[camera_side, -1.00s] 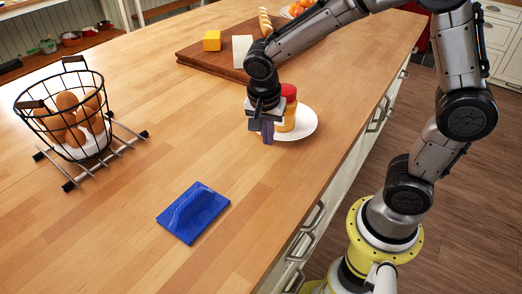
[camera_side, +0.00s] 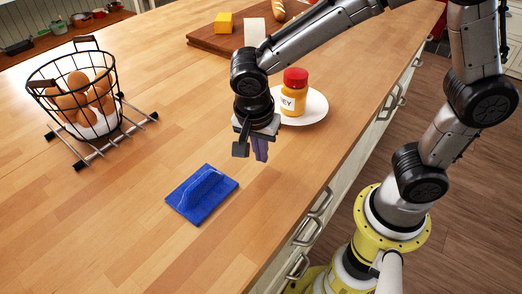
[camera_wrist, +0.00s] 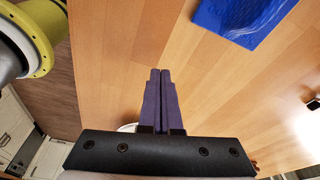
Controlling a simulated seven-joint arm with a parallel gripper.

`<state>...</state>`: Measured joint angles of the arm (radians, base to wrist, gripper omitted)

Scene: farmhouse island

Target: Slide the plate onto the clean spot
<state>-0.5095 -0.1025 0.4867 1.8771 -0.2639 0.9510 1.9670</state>
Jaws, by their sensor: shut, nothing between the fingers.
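The white plate (camera_side: 316,108) lies on the wooden counter near its right edge. A honey jar (camera_side: 294,97) with a red lid stands upright on it. My gripper (camera_side: 261,158) is shut and empty, pointing down over the counter, in front and left of the plate and apart from it in the side view. In the wrist view my gripper (camera_wrist: 160,71) has its fingers together, and a sliver of the plate (camera_wrist: 127,128) shows behind them. A blue pad (camera_side: 202,194) with a raised ridge lies to the front left; it also shows in the wrist view (camera_wrist: 238,18). I cannot make out a marked clean spot.
A wire basket (camera_side: 75,98) of eggs stands on a rack at the left. A cutting board (camera_side: 222,45) with cheese and bread lies at the back. The counter between basket, pad and plate is clear. The counter's right edge runs close to the plate.

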